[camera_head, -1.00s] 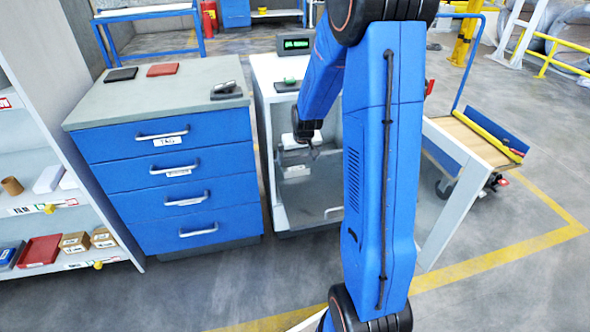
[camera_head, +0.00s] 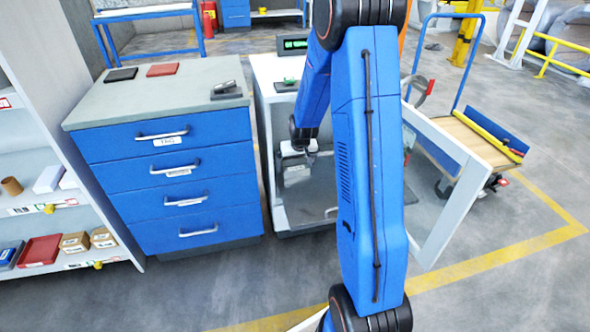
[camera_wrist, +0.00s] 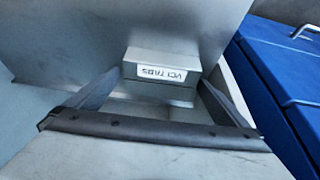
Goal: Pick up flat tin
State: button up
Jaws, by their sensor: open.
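The flat tin (camera_wrist: 146,56) is a grey box with a white label reading VCI TABS, seen in the wrist view. In the head view a grey box with a pale label, apparently the tin (camera_head: 296,173), sits inside the open white cabinet (camera_head: 262,150). My gripper (camera_wrist: 158,84) is open, its two dark fingers reaching toward the tin on either side of its near part. I see no clear contact. In the head view my gripper (camera_head: 300,148) is inside the cabinet just above the tin, small and partly unclear.
The cabinet's door (camera_head: 455,205) stands open at right, beyond my arm. A blue drawer unit (camera_head: 165,185) adjoins at left, with several items on top. A shelf (camera_head: 60,215) with small boxes is at far left. A cart (camera_head: 470,140) stands at right.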

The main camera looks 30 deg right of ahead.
jog(key=c, duration=1.1)
